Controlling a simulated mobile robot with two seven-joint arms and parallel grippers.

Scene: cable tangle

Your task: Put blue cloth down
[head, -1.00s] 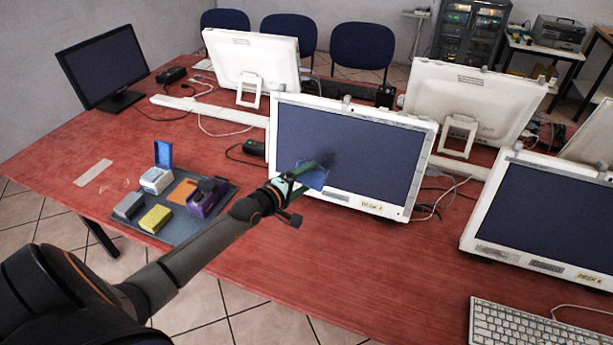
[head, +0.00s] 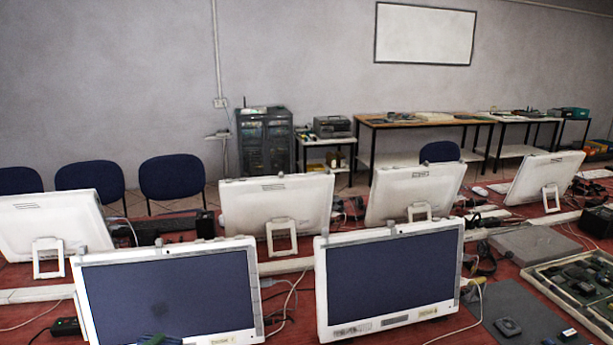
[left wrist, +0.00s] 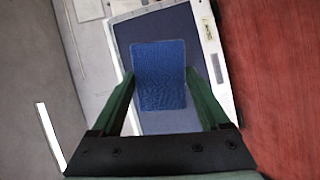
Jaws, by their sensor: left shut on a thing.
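In the left wrist view, my left gripper (left wrist: 160,76) is shut on the blue cloth (left wrist: 160,92). The cloth is a flat, textured blue rectangle between the two green fingers, held up in front of a monitor screen. In the head view, only a small green and blue bit of my left gripper (head: 158,340) shows at the bottom edge, in front of the left monitor (head: 170,290). The rest of the left arm is out of that view. My right gripper is in neither view.
A second monitor (head: 390,280) stands to the right, with white-backed monitors behind. A grey mat (head: 505,315) and a tray of parts (head: 533,274) lie at the right. In the left wrist view, bare red tabletop (left wrist: 275,80) shows at right.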

